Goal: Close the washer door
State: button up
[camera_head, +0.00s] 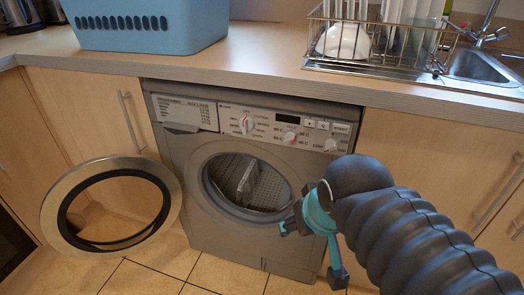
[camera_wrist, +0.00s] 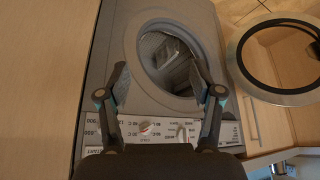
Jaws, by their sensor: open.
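The grey washer (camera_head: 210,140) stands under the counter with its round drum opening uncovered. Its door (camera_head: 60,205), a ring with a metal rim and dark inner edge, hangs wide open to the left. In the wrist view the door (camera_wrist: 237,65) is at the upper right, beside the washer (camera_wrist: 185,22). My gripper (camera_head: 310,258) is in front of the washer's lower right side, apart from the door. In the wrist view my gripper (camera_wrist: 160,82) has its two fingers spread, with nothing between them and the drum opening beyond.
A wooden counter (camera_head: 270,62) runs above the washer. A blue basket (camera_head: 150,38) and a dish rack (camera_head: 375,62) stand on it, with a sink (camera_head: 475,66) at the right. Cabinets (camera_head: 85,105) flank the washer. Tiled floor (camera_head: 150,275) is clear in front.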

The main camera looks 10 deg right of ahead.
aim_at(60, 227)
jog(key=k, duration=0.55)
jog(key=u, duration=1.15)
jog(key=i, duration=1.4)
jog(key=z, duration=0.3)
